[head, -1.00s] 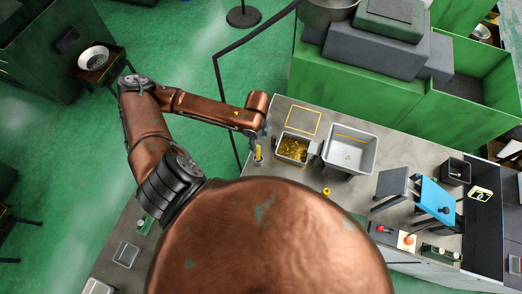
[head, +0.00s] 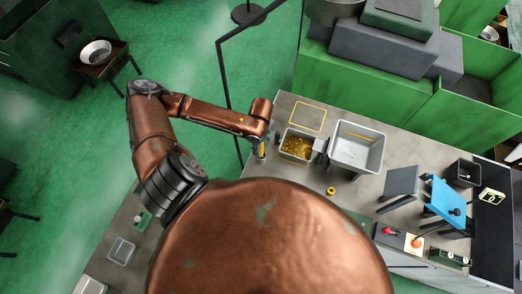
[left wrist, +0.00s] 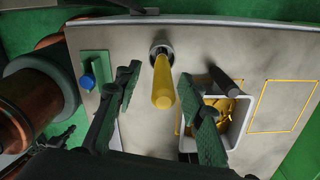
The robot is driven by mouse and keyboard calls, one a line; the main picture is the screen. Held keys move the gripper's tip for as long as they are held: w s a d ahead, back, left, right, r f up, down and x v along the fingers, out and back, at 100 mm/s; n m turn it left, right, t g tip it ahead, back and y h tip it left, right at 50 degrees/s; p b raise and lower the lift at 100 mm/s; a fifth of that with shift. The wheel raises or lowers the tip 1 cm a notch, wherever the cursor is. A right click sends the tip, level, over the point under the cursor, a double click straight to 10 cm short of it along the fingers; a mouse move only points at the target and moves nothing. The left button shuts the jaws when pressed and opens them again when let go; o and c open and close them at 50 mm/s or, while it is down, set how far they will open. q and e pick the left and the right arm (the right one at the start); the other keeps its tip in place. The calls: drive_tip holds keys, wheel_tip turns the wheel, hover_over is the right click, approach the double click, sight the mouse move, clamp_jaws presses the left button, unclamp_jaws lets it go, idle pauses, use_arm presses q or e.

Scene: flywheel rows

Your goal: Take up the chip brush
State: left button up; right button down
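The chip brush shows in the left wrist view as a yellow handle (left wrist: 163,88) standing up in a small round metal holder (left wrist: 160,49) on the grey bench. Its bristle end is hidden. My left gripper (left wrist: 158,98) is open, with one green-padded finger on each side of the handle. I see gaps between the handle and both fingers. In the head view the yellow handle (head: 262,149) shows just below my left gripper (head: 264,136) at the bench's left edge. My right gripper is not in view.
A grey bin of yellow chips (head: 281,147) stands close to the right of the brush, with an empty grey bin (head: 378,153) beyond. A green block with a blue knob (left wrist: 88,78) is on the other side. A yellow-outlined bench area (head: 308,116) is clear.

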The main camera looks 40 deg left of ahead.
sight(261, 150)
use_arm(q)
wheel_tip(261, 150, down, 5)
drive_tip(key=shift+w+a+r+p, duration=0.1)
drive_tip(key=shift+w+a+p, duration=0.05)
drive_tip(key=shift+p, duration=0.25)
drive_tip(key=shift+c, duration=0.4)
clamp_jaws()
